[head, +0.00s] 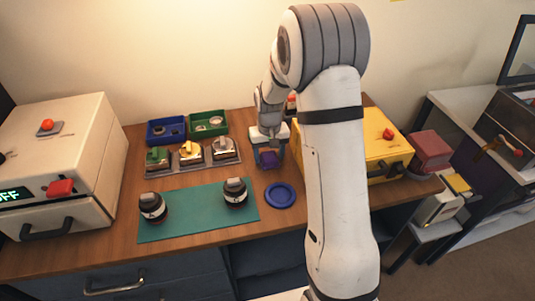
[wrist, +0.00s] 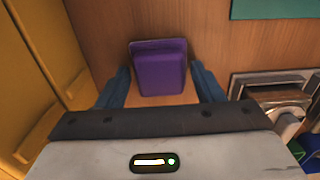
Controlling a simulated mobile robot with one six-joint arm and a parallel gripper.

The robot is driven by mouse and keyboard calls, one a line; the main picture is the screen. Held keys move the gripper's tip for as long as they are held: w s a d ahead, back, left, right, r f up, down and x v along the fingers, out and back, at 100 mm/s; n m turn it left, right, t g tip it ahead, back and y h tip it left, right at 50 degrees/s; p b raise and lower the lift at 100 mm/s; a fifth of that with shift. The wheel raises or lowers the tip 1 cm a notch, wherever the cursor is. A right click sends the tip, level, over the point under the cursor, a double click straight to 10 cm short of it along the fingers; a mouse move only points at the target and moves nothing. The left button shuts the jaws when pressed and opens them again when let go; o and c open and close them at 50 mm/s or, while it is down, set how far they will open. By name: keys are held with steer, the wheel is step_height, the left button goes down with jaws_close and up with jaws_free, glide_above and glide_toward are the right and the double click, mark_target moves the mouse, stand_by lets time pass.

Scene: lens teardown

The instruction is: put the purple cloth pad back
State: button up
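The purple cloth pad (wrist: 158,68) is a block with rounded edges and a raised top, seen in the wrist view over the wooden bench. In the head view the pad (head: 268,160) shows as a small purple patch below my gripper, right of the grey tray. My gripper (wrist: 161,78) points down with its two blue fingers spread, one on each side of the pad. A strip of wood shows between the pad and each finger, so the fingers do not grip it. In the head view my gripper (head: 269,151) partly hides the pad.
A yellow box (head: 366,150) stands close on the right. In front are a green mat (head: 195,222) with two black lens-like parts and a blue dish (head: 280,196).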

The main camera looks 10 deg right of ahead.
mark_target(269, 155)
steer(key=shift+o, duration=1.3)
steer(key=shift+r, duration=0.1)
step_height(269, 155, up, 12)
steer(key=s+r+t, duration=0.1)
steer(key=s+r, duration=0.1)
steer(key=s, duration=1.1)
steer(key=s+r+t, duration=0.1)
steer(key=s+r, duration=0.2)
steer(key=s, duration=1)
steer(key=shift+a+t, duration=0.3)
steer(key=shift+c, duration=0.4)
